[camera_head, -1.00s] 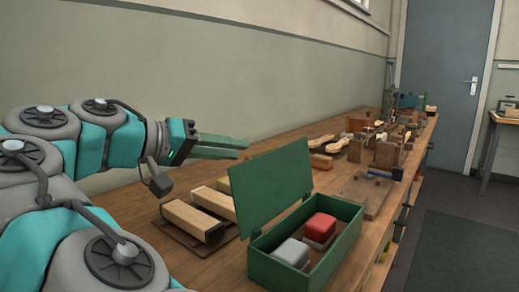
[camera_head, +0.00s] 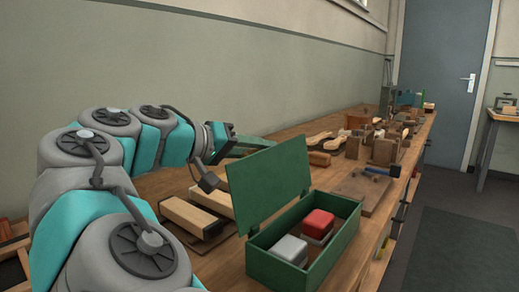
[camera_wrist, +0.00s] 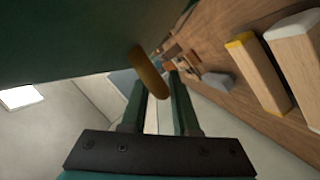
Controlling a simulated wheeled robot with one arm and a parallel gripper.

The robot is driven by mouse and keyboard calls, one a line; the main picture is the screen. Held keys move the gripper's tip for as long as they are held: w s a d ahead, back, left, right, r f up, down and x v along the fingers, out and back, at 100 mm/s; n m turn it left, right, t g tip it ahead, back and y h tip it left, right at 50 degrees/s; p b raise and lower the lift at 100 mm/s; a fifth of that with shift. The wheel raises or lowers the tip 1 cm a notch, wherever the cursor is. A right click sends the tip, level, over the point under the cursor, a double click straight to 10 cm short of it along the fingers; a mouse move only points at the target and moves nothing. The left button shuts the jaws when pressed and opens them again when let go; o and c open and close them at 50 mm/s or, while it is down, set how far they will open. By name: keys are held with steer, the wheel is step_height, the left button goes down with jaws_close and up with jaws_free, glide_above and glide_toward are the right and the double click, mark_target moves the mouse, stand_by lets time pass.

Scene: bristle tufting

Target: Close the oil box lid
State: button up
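The green oil box (camera_head: 305,272) stands on the bench with its lid (camera_head: 272,185) raised, tilted back toward the wall. Inside the box are a red-topped block (camera_head: 318,224) and a grey-topped block (camera_head: 290,250). My gripper (camera_head: 255,146) is behind the lid's upper edge, its fingertips partly hidden by the lid. In the wrist view the fingers (camera_wrist: 158,90) are apart with nothing clearly held between them. A dark green surface, seemingly the lid (camera_wrist: 60,40), fills the upper left there. I cannot tell whether the gripper touches it.
Wooden blocks (camera_head: 190,216) lie left of the box, under my arm. Several wooden parts and tools crowd the far bench (camera_head: 350,250). The wall runs behind the bench.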

jaws_close()
stand_by(1.4)
